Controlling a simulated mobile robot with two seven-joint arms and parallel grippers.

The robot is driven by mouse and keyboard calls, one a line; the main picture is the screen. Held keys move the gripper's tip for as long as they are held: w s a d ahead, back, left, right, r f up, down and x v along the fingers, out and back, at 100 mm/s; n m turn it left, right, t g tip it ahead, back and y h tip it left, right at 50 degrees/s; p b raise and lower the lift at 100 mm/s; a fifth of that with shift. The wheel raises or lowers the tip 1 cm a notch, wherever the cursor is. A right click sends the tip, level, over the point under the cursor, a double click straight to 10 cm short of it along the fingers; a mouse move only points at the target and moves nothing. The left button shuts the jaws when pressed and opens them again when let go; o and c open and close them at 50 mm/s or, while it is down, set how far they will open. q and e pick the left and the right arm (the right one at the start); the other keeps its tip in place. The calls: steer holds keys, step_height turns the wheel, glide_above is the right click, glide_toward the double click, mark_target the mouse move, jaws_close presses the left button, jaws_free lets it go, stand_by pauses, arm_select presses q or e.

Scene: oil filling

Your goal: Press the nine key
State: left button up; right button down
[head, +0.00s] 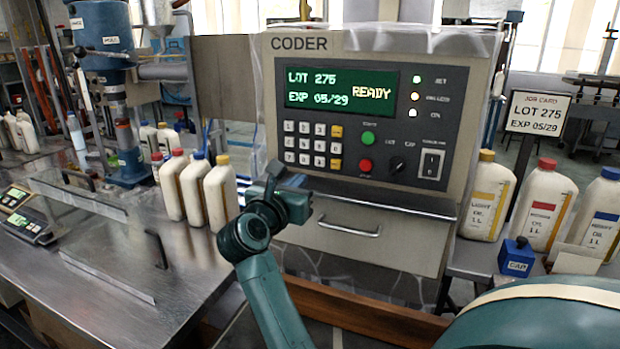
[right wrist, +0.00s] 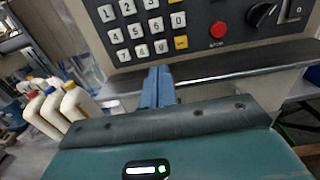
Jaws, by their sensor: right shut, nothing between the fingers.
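The coder (head: 385,110) has a keypad on the left of its front panel. The nine key (head: 320,161) is a pale key in the keypad's bottom row, third from the left; it also shows in the right wrist view (right wrist: 161,46). My right gripper (head: 294,182) is in front of the coder, just below the keypad in the picture. In the right wrist view its blue fingers (right wrist: 158,80) are together and empty, with their tips just below the nine key in the picture. I cannot tell contact there, but the key's face shows clear. My left gripper is out of view.
The green display (head: 340,90) reads LOT 275, EXP 05/29, READY. A green button (head: 367,138) and red button (head: 365,165) sit right of the keypad. A drawer handle (head: 347,229) is below. White bottles (head: 220,192) stand left; a job card (head: 538,112) stands right.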

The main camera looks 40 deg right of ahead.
steer(key=shift+b+v, duration=0.3)
steer(key=shift+v, duration=1.8)
steer(key=shift+r, duration=0.1)
steer(key=shift+a, duration=0.1)
